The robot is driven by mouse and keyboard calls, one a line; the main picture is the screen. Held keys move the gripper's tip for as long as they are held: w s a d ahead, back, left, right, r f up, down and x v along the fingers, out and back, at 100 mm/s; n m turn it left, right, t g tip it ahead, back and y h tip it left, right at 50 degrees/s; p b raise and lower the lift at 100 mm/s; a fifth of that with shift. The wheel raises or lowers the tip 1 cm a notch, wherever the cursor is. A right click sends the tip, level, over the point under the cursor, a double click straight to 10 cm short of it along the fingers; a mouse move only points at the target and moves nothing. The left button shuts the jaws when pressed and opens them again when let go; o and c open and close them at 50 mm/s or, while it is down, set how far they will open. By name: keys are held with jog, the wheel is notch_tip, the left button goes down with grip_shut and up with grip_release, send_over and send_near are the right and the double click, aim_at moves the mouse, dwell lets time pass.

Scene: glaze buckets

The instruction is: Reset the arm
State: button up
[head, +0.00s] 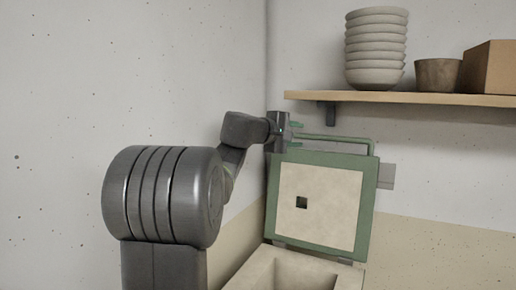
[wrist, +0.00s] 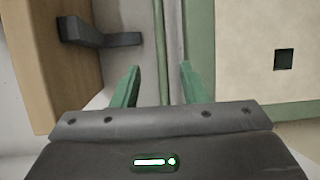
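My gripper (head: 297,131) is at the end of my arm, by the upper left corner of a green-framed lid (head: 317,208) with a pale panel and a small dark square hole. The lid stands raised, and a green bar handle (head: 335,139) runs along its top edge. In the wrist view my gripper (wrist: 159,72) has its two green fingers spread apart with nothing clamped. The handle (wrist: 161,40) shows in line with the gap between the fingers; I cannot tell whether it lies between them or beyond. The lid (wrist: 262,55) fills the right of that view.
Below the lid is a pale box (head: 255,272) with an open square cavity. A wooden shelf (head: 420,98) above right holds stacked bowls (head: 376,48), a grey-brown pot (head: 438,75) and a cardboard-coloured box (head: 490,68). A dark shelf bracket (wrist: 110,40) is near my gripper. A wall is on the left.

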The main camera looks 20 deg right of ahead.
aim_at(325, 138)
jog(key=p+x, duration=0.4)
jog(key=x, duration=0.9)
jog(key=shift+d+p, duration=0.3)
jog(key=shift+p, duration=0.05)
jog(key=shift+s+a, duration=0.15)
jog(key=shift+f, duration=0.1)
